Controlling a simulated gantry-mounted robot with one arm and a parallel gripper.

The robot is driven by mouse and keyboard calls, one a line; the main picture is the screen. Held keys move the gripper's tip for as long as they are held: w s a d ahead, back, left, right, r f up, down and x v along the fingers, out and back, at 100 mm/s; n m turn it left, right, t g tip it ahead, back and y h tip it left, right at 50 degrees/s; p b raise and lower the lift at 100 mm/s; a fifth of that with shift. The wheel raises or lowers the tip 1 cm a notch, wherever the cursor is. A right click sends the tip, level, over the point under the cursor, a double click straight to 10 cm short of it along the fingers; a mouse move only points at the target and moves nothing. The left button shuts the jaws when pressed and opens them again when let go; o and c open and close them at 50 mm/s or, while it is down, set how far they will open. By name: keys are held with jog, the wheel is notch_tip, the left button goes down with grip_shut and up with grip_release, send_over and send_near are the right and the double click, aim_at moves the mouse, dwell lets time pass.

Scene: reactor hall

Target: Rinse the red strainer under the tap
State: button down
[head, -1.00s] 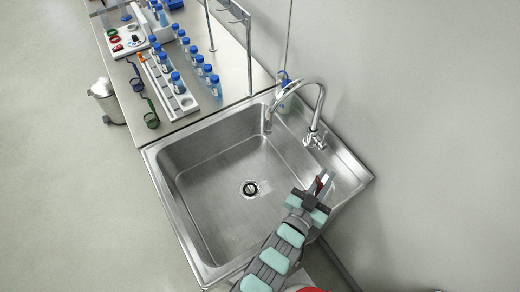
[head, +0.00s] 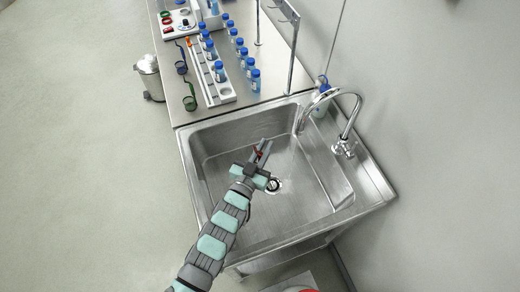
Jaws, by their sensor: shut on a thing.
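My gripper (head: 262,148) is over the sink basin (head: 222,135), left of the drain in the picture, and its fingers are shut. The chrome tap (head: 356,100) arches from the right rim of the sink. Its spout end hangs over the basin, right of my gripper and apart from it. I see no water running.
A bench joins the sink's far side. On it are a white rack (head: 222,93) with blue-capped bottles, a green strainer (head: 190,103) and a blue strainer (head: 181,67). A bottle (head: 321,100) stands behind the tap. A bin (head: 149,75) stands left.

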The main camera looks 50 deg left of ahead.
jog(key=w+d+f+b, duration=0.2)
jog(key=w+b, duration=0.4)
jog(key=w, duration=0.6)
jog(key=shift+d+f, duration=0.2)
jog(key=shift+d, duration=0.45)
jog(key=shift+s+d, duration=0.1)
jog(key=shift+d, duration=0.05)
jog(key=shift+s+d+f, duration=0.1)
jog(key=shift+s+d, duration=0.05)
jog(key=shift+d, duration=0.3)
jog(key=shift+a, duration=0.1)
